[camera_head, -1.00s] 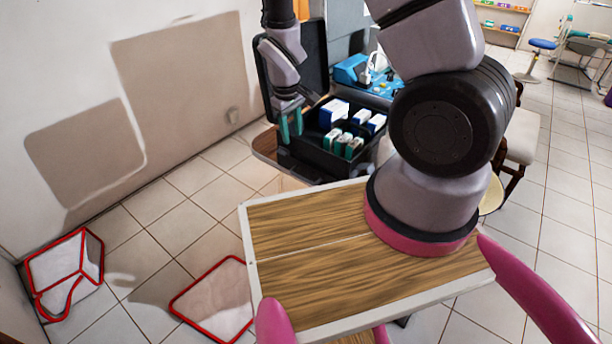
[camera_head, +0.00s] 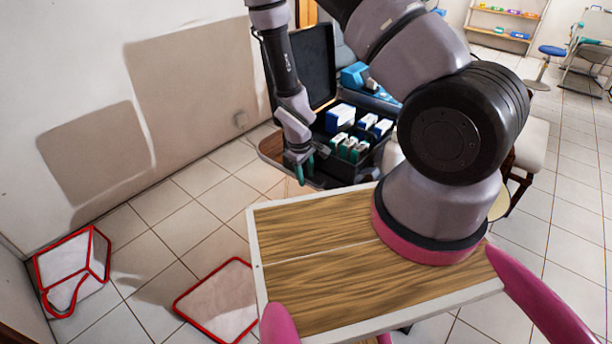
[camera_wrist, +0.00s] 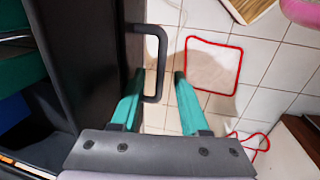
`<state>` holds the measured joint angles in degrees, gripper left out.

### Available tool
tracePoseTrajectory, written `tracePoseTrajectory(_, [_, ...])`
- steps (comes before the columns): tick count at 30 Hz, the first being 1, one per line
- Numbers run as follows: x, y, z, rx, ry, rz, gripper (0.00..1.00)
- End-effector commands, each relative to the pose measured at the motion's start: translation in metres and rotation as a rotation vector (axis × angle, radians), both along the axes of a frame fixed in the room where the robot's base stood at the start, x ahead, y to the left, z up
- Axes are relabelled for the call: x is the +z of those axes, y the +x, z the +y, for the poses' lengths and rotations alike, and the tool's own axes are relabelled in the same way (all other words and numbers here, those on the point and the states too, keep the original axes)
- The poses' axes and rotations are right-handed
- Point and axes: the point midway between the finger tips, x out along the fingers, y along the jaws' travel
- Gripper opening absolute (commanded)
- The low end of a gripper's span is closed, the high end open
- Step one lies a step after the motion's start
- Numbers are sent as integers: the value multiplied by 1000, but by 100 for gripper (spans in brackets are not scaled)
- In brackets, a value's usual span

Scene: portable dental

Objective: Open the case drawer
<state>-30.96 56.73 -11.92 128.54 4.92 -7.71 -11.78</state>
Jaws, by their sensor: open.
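The open black case (camera_head: 303,62) stands on a wooden surface by the wall in the head view, with several boxes inside. In the wrist view, its dark drawer front (camera_wrist: 90,50) fills the left side, and a black U-shaped handle (camera_wrist: 162,60) sticks out from it. My gripper (camera_wrist: 159,78) has its teal fingers spread, and the outer bar of the handle appears between the fingertips. I cannot tell whether either finger touches it. The head view shows my gripper (camera_head: 300,167) low at the case's near left side, hiding part of the front.
A wood-topped panel (camera_head: 320,285) with a white rim fills the near foreground. Red-edged white pieces (camera_head: 220,303) lie on the tiled floor at left. A blue device (camera_head: 355,74) stands behind the case. A beige-seated chair (camera_head: 532,140) stands at right.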

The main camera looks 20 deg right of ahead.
Motion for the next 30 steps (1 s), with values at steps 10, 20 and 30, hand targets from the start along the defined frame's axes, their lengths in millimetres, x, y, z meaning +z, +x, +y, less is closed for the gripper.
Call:
tracePoseTrajectory(10, [-5, 0, -1, -1, 0, 0, 45])
tracePoseTrajectory(20, [-4, 0, -1, -1, 0, 0, 0])
tracePoseTrajectory(30, [-4, 0, -1, -1, 0, 0, 0])
